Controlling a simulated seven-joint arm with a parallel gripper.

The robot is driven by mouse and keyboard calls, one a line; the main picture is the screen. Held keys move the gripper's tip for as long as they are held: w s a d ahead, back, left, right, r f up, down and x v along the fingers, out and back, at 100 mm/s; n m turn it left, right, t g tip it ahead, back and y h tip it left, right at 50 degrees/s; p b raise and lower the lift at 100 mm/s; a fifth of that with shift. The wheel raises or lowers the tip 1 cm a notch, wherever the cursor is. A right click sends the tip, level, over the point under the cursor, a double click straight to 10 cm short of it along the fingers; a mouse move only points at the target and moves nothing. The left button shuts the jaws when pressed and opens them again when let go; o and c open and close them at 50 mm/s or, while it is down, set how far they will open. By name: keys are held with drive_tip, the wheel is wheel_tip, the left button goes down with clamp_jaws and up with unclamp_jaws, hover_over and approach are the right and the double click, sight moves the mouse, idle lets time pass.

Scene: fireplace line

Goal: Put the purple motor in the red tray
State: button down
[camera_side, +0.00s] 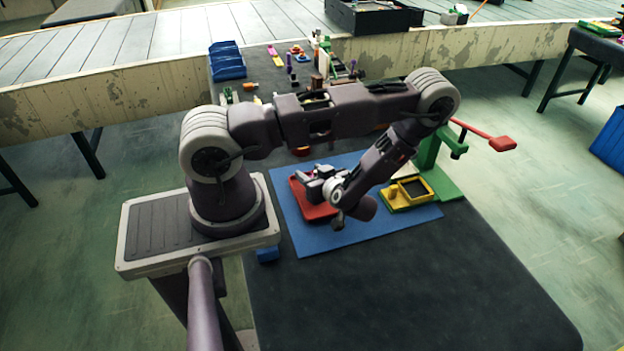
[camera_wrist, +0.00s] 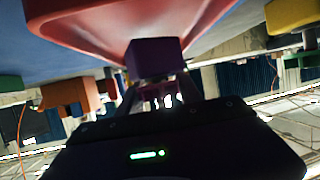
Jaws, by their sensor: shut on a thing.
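The red tray (camera_side: 317,209) lies on the blue mat in the side view, partly hidden by my gripper (camera_side: 316,181). In the wrist view the red tray (camera_wrist: 85,25) fills the top of the picture. The purple motor (camera_wrist: 152,58) shows there as a dark purple block between the fingertips of my gripper (camera_wrist: 158,80), which is shut on it. The motor overlaps the tray's edge in that view. I cannot tell whether it touches the tray. In the side view the motor cannot be made out.
The blue mat (camera_side: 300,240) lies on the dark table. A yellow tray (camera_side: 410,192) stands right of the red tray, beside a green stand (camera_side: 440,165) with a red lever (camera_side: 485,135). Small parts and a blue bin (camera_side: 227,62) are at the back. The front table is clear.

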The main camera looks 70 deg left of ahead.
drive_tip(key=shift+f, duration=0.45)
drive_tip(key=c, duration=0.8)
unclamp_jaws()
drive_tip(key=shift+f, duration=0.1)
